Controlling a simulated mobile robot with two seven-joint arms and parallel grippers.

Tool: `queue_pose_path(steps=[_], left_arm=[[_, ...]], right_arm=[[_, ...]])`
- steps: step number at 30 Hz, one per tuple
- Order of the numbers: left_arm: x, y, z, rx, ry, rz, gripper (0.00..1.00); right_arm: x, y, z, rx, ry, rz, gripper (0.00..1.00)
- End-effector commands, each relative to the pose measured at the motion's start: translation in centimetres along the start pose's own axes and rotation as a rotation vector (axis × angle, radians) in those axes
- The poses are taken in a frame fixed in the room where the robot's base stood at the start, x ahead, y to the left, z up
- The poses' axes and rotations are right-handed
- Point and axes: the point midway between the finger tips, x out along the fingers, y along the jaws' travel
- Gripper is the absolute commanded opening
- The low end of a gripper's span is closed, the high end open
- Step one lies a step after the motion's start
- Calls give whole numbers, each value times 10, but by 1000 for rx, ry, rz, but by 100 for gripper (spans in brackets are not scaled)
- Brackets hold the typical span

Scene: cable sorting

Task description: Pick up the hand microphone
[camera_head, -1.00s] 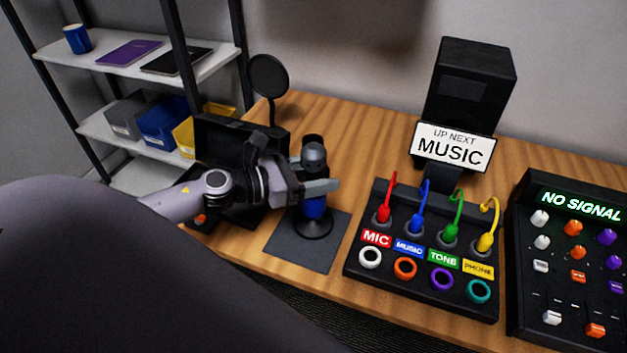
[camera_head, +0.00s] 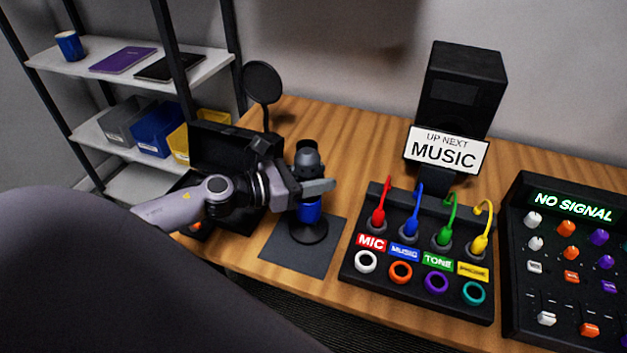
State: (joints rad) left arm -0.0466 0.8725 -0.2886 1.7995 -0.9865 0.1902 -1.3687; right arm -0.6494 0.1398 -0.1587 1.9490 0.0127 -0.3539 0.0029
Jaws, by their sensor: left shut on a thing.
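The hand microphone (camera_head: 308,211) stands upright on a round black base, with a dark grey head and a blue band on its body. It is on a dark square mat (camera_head: 275,250) near the front of the wooden desk. My left gripper (camera_head: 313,187) is shut on the microphone just above the blue band. The gripper's fingers hide part of its upper body. I cannot tell whether the base is lifted off the mat. My right gripper is not in view.
A cable panel (camera_head: 350,272) with red, blue, green and yellow plugs is right of the mat. A mixer (camera_head: 520,290) reads "NO SIGNAL". A speaker (camera_head: 462,90) with a "MUSIC" sign (camera_head: 447,150) stands behind. A round pop filter (camera_head: 262,82) and a shelf (camera_head: 200,68) are at left.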

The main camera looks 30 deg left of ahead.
Motion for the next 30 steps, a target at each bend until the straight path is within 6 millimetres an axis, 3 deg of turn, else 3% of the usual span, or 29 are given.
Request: queue_pose_path(steps=[11, 17, 24, 30], left_arm=[[-6, 1, 46, 8, -2, -1, 0], [-13, 1, 87, 10, -3, -2, 0], [-24, 1, 156, 10, -4, 1, 0], [-26, 1, 176, 6, -6, 1, 0]], right_arm=[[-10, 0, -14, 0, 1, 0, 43], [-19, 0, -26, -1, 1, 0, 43], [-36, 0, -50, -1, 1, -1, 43], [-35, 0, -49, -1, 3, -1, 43]])
